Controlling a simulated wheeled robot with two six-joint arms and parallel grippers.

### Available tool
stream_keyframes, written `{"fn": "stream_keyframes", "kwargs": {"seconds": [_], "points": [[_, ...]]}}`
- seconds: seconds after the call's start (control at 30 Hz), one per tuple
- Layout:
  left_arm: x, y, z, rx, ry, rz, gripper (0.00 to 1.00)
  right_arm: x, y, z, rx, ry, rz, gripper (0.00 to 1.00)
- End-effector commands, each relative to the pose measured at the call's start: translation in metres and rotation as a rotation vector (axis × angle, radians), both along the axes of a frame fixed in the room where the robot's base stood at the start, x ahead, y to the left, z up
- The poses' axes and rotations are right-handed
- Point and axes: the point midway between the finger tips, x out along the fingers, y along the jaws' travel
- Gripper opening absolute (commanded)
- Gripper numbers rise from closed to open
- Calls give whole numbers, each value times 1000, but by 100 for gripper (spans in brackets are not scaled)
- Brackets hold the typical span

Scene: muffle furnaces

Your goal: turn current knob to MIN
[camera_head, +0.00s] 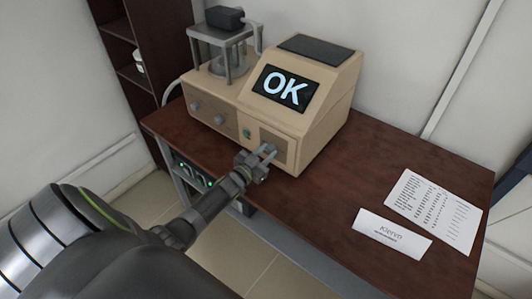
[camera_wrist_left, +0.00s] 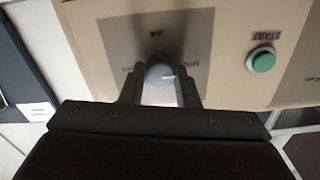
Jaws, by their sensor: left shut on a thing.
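The current knob (camera_wrist_left: 158,75) is a round grey knob on a brown square panel of the machine, seen upside down in the left wrist view. Its white mark points right, toward the MIN lettering (camera_wrist_left: 198,72); a faint "mA" label shows beyond the knob. My left gripper (camera_wrist_left: 161,90) is shut on the knob, one finger on each side. In the head view my left gripper (camera_head: 267,155) is at the right part of the beige machine's (camera_head: 313,120) front and hides the knob. My right gripper is not in view.
A green START button (camera_wrist_left: 262,60) is beside the knob panel. The machine's screen (camera_head: 285,90) reads OK. Two other knobs and a glass vessel under a metal stand (camera_head: 224,50) are at left. A white sign (camera_head: 392,236) and a printed sheet (camera_head: 436,210) lie on the brown table.

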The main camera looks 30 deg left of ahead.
Motion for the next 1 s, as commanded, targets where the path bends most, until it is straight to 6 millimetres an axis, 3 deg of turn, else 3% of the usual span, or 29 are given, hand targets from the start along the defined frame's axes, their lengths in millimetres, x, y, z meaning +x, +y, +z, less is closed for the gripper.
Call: {"fn": "stream_keyframes", "kwargs": {"seconds": [0.17,0.2,0.33,0.73,1.0], "points": [[-1,0,-2,-3,4,2,6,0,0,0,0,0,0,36],[-1,0,-2,-3,4,2,32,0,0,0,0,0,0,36],[-1,0,-2,-2,3,2,49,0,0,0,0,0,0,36],[-5,1,-1,1,1,0,50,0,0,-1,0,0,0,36],[-41,3,-3,1,3,1,50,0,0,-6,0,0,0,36]]}}
